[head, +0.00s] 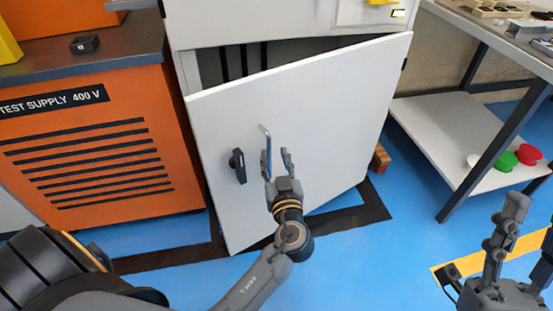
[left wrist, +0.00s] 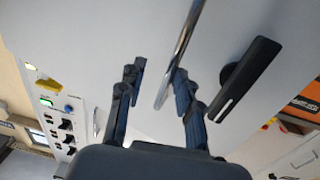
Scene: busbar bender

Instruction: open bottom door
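The white bottom door (head: 330,110) of the cabinet stands ajar in the head view. Its left edge is swung out and a dark gap shows above its top edge. It carries a silver bar handle (head: 264,135) and a black latch handle (head: 238,166) to its left. My left gripper (head: 277,160) is in front of the door at the bar handle. In the left wrist view the bar (left wrist: 180,52) lies between the two spread fingers (left wrist: 157,85), with the latch handle (left wrist: 248,78) to the right. My right gripper (head: 507,225) is open and empty at the lower right.
An orange test supply unit (head: 90,150) stands close left of the door, with a small black block (head: 84,44) on top. A table with a lower white shelf (head: 440,125) stands at right. A reddish-brown block (head: 380,158) lies beside the cabinet. Blue floor (head: 400,235) is free in front.

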